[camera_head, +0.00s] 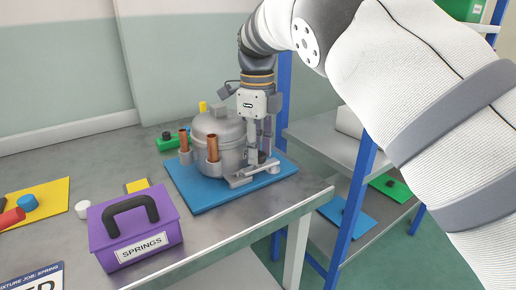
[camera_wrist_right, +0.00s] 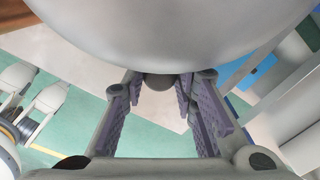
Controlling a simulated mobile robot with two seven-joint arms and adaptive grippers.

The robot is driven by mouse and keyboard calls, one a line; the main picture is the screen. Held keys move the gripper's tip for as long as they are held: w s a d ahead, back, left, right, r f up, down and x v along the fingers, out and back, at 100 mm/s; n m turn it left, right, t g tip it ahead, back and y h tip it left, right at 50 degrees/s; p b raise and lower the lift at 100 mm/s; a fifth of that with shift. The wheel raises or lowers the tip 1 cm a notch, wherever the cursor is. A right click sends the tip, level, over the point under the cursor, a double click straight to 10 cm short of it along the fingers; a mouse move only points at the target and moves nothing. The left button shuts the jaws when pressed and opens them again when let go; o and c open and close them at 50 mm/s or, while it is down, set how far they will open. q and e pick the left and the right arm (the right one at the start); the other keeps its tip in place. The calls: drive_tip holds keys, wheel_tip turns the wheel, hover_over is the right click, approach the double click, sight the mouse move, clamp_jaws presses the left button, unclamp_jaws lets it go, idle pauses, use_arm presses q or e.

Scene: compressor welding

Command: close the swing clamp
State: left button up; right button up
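The grey compressor (camera_head: 219,135) stands on a blue plate (camera_head: 203,196) on the bench, with copper tubes (camera_head: 213,149) at its front and left. The grey swing clamp (camera_head: 249,174) is at its right side, low on the plate; its exact pose is partly hidden by my gripper. My right gripper (camera_head: 260,145) points down beside the compressor, at the clamp. In the right wrist view its purple-padded fingers (camera_wrist_right: 163,100) are apart. A dark round knob (camera_wrist_right: 159,82) shows between them, under a large grey curved surface; I cannot tell whether they touch it. My left gripper is not in view.
A purple box labelled SPRINGS (camera_head: 135,232) stands at the bench's front edge. A yellow mat (camera_head: 39,200) with small parts lies at left, a green block (camera_head: 168,141) behind the compressor. A blue-posted shelf (camera_head: 354,190) stands close to the right.

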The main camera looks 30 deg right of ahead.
drive_tip(key=o, duration=0.4)
drive_tip(key=shift+s+r, duration=0.1)
drive_tip(key=shift+r, duration=5.95)
